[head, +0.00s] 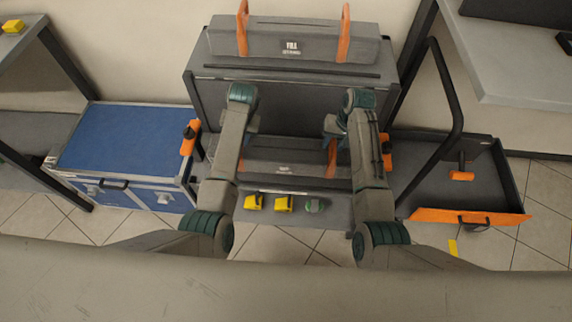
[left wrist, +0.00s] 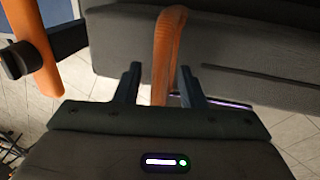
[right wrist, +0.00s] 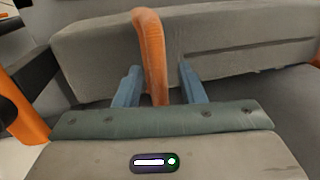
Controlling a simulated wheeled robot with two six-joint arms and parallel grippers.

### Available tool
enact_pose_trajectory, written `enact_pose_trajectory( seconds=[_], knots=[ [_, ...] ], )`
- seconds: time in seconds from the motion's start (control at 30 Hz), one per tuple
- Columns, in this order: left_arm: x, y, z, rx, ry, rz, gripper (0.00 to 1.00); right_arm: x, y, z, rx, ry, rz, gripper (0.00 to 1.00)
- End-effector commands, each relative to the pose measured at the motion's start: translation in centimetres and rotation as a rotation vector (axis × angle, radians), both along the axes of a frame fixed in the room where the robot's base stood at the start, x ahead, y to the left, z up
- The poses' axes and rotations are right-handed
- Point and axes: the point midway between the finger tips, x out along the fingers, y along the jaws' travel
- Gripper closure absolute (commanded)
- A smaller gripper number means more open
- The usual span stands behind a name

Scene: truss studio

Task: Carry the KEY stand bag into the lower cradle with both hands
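A long grey bag (head: 285,152) with a small white label too small to read lies low between my forearms; I take it as the KEY bag. Gaps show beside both handles. I cannot clearly make out the lower cradle.
A second grey bag (head: 215,42) labelled FILL, with two orange handles, lies on the grey case behind. A blue case (head: 120,140) stands left, an open grey tray (head: 440,185) with an orange front right. Two yellow items (head: 283,203) sit on the near ledge.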

Motion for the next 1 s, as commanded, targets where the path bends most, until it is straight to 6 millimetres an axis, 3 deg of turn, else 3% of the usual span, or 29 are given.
enact_pose_trajectory(
  seconds=[0.37, 0.8, 1.0],
  knots=[
    [0.1, -0.2, 0.8, 0.0, -0.003, -0.001, 0.64, 0.0, 0.0, 0.0, -0.001, 0.0, 0.0, 0.64],
    [0.0, -1.8, 9.3, 0.0, -0.004, 0.0, 0.64, 0.0, 0.0, 0.0, -0.001, 0.0, 0.0, 0.64],
    [0.0, -2.3, 11.5, 0.0, -0.002, 0.0, 0.64, 0.0, 0.0, 0.0, -0.001, 0.0, 0.0, 0.64]
  ],
)
